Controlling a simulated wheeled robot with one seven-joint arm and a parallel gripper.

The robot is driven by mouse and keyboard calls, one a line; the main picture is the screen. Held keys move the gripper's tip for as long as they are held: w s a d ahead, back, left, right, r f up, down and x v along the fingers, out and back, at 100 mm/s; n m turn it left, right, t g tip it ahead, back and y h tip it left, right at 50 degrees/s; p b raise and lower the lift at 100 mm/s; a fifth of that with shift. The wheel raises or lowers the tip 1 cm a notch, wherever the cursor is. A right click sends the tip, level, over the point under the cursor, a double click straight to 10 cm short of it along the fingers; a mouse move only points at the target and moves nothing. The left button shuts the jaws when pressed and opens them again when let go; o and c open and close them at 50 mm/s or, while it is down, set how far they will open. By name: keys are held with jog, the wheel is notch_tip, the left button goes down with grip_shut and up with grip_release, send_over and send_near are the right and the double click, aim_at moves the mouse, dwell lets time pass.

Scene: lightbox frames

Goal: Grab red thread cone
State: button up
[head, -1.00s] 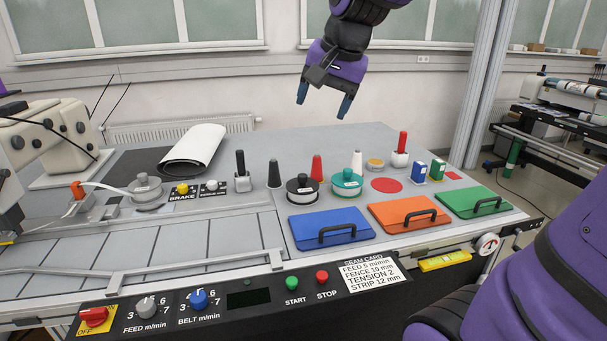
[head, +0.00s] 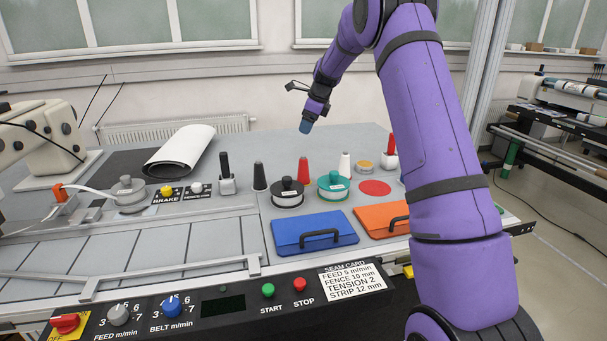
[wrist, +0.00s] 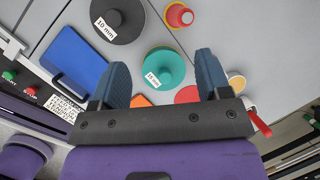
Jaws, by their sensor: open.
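The red thread cone (head: 303,171) stands upright on the grey table, behind and between a black lidded pot (head: 287,194) and a teal lidded pot (head: 333,188). In the wrist view a round red top with a yellow rim, seemingly the same cone (wrist: 179,15), shows near the upper edge, beyond the fingertips. My gripper (head: 305,128) is in the air, above the cone in the head picture and apart from it. In the wrist view its blue fingers (wrist: 161,68) are spread with nothing held; the teal pot shows below between them.
A dark cone (head: 260,176) stands left of the red one and a white cone (head: 344,164) to its right. A black-handled post (head: 226,178) is farther left. Blue (head: 314,232) and orange (head: 381,218) lids lie in front. The table behind the cones is clear.

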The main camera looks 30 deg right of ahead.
aim_at(304, 159)
jog(key=w+d+f+m, duration=0.1)
jog(key=w+f, duration=0.1)
jog(key=f, duration=0.2)
jog(key=w+d+f+m, duration=0.1)
jog(key=w+f, duration=0.1)
jog(key=f, duration=0.2)
jog(key=w+d+f+m, duration=0.1)
jog(key=w+f, duration=0.1)
jog(key=f, duration=0.2)
jog(key=shift+d+f+m, duration=0.2)
jog(key=shift+m, duration=0.1)
jog(key=shift+s+x, duration=0.15)
jog(key=shift+x, duration=1.2)
jog(key=shift+s+x, duration=0.2)
jog(key=shift+x, duration=1.2)
jog(key=shift+a, duration=0.15)
jog(key=c, duration=1)
